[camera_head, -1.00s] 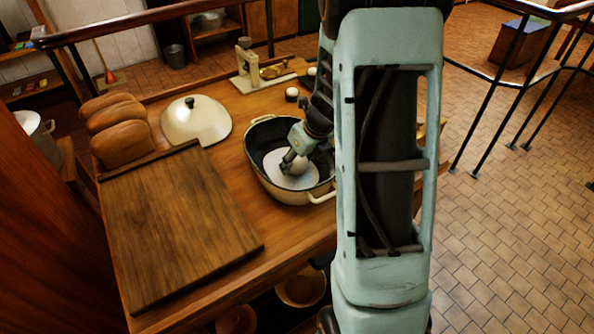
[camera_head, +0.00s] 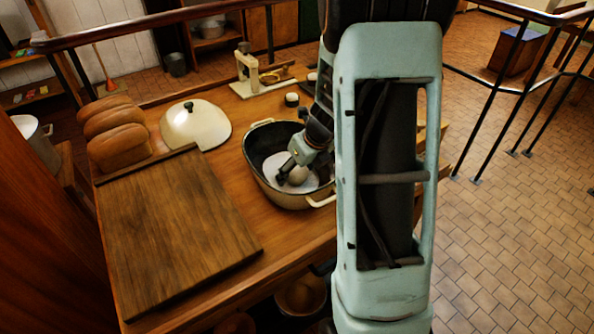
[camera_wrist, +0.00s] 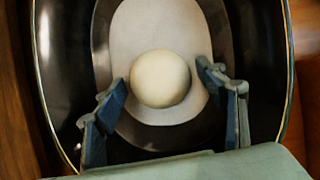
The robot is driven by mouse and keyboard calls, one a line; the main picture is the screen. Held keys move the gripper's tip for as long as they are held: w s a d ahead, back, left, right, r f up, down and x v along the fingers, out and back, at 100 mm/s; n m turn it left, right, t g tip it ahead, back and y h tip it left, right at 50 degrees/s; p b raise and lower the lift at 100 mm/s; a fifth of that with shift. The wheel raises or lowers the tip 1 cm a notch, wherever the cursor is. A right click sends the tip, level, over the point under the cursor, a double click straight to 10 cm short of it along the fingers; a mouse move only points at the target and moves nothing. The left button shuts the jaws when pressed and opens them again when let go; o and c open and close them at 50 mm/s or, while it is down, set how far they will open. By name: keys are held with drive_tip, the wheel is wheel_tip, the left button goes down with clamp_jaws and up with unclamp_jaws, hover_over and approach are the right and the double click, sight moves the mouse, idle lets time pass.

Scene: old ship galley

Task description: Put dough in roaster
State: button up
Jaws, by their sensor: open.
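The dough is a pale round ball (camera_wrist: 160,78) that sits inside the roaster on a light oval patch at its bottom. It also shows in the head view (camera_head: 298,174), partly hidden by my gripper. The roaster (camera_head: 262,182) is a deep oval pot, cream outside and dark inside, standing without its lid on the table. My gripper (camera_wrist: 163,95) is open inside the roaster. In the wrist view its two blue fingers stand on either side of the dough's near half, with a small gap on the right; on the left I cannot tell whether the finger touches.
A cream lid (camera_head: 196,126) with a dark knob lies behind and left of the roaster. A wooden board (camera_head: 180,230) covers the table's left front, with bread loaves (camera_head: 117,135) behind it. A metal device (camera_head: 250,76) and a small jar (camera_head: 292,99) stand behind the roaster.

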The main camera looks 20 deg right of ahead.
drive_tip(key=shift+r, duration=0.5)
drive_tip(key=p+v, duration=0.3)
drive_tip(key=v, duration=0.8)
drive_tip(key=shift+s, duration=0.25)
drive_tip(key=shift+r, duration=0.1)
